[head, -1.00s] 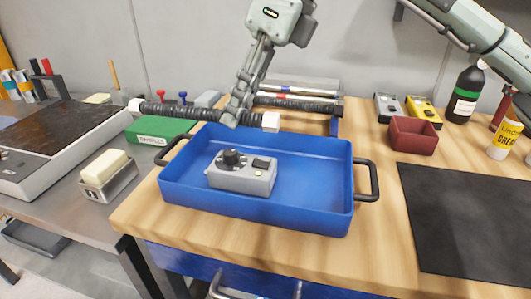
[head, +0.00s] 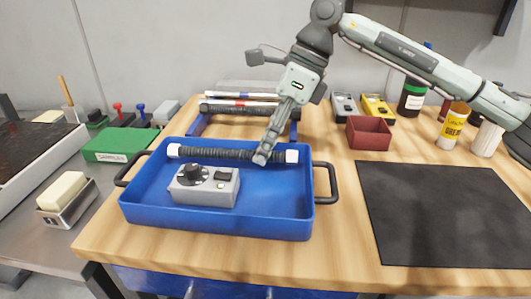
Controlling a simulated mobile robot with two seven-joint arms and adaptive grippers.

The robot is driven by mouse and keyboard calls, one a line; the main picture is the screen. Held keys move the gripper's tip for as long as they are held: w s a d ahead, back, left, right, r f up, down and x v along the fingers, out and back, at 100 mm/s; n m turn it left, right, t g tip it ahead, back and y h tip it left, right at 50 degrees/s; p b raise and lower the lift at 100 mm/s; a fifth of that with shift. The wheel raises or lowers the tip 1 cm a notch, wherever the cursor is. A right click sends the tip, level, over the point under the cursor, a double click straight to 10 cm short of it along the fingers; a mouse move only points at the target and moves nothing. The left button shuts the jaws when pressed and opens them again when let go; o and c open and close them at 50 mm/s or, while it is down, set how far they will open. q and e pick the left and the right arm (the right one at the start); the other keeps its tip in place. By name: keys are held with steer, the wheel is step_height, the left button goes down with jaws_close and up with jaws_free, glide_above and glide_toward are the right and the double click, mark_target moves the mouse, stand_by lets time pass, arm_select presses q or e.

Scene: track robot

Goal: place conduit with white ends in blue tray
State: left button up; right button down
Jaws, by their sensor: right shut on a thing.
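The conduit with white ends (head: 225,154) is a dark ribbed tube with a white cap at each end. In the head view it lies level over the back part of the blue tray (head: 215,222). My right gripper (head: 262,157) is shut on it near its right end. I cannot tell whether the conduit touches the tray floor. A grey box with a black knob (head: 205,186) sits in the tray's front left, in front of the conduit. My left gripper is not in view.
Behind the tray, a blue rack (head: 203,121) holds more tubes. A green box (head: 119,145) is to the left. A dark red bin (head: 368,133) and a black mat (head: 440,212) are to the right. The tray's right floor is clear.

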step_height(320, 180, down, 2)
steer(key=shift+f, duration=0.1)
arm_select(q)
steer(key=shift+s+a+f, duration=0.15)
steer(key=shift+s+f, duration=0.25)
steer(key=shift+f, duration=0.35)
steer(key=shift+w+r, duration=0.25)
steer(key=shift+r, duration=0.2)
arm_select(e)
steer(key=shift+f, duration=0.15)
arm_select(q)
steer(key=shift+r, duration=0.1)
